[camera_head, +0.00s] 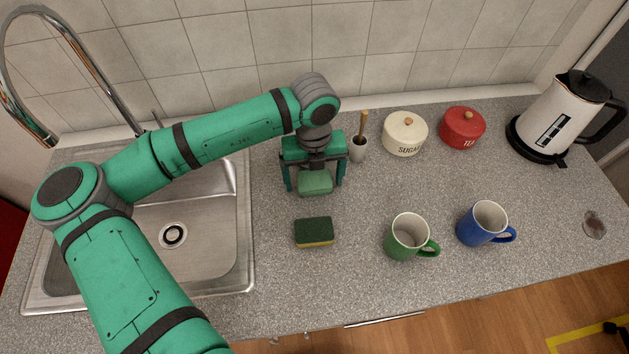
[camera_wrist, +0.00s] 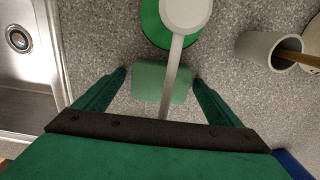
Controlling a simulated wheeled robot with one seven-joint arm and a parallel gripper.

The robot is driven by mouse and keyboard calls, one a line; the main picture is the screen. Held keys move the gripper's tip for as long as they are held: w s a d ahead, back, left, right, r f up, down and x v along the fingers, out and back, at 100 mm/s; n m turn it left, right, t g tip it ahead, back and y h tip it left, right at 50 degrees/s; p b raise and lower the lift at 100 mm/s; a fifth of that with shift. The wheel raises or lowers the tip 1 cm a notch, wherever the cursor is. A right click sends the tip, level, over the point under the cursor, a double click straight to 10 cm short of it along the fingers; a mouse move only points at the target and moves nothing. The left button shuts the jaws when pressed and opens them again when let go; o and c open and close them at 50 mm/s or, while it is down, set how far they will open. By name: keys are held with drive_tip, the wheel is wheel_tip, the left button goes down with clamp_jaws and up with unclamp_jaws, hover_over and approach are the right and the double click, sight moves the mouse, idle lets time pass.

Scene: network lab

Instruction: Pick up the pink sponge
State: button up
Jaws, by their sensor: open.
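No pink sponge shows in either view. A light green block (camera_head: 315,182), sponge-like, lies between the fingers of my gripper (camera_head: 314,188); it also shows in the wrist view (camera_wrist: 146,84). My gripper (camera_wrist: 160,78) is open, pointing down over the counter, one finger on each side of the block with small gaps. A pale rod (camera_wrist: 173,65) with a round white end crosses over the block in the wrist view. A dark green and yellow sponge (camera_head: 314,232) lies on the counter nearer the front, apart from my gripper.
A small pot with a wooden handle (camera_head: 357,150) stands close right of my gripper. A green mug (camera_head: 408,236), a blue mug (camera_head: 483,223), sugar jar (camera_head: 405,134), red tea jar (camera_head: 462,128) and kettle (camera_head: 560,118) stand further right. The sink (camera_head: 240,230) is left.

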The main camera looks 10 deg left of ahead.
drive_tip(key=c, duration=1.2)
drive_tip(key=shift+r, duration=0.6)
drive_tip(key=s, duration=0.1)
drive_tip(key=s+d, duration=0.1)
drive_tip(key=s, duration=0.2)
drive_tip(key=shift+d, duration=0.4)
drive_tip(key=r, duration=1.3)
drive_tip(key=shift+w+a+r, duration=0.1)
drive_tip(key=shift+w+r, duration=0.1)
drive_tip(key=shift+r, duration=0.15)
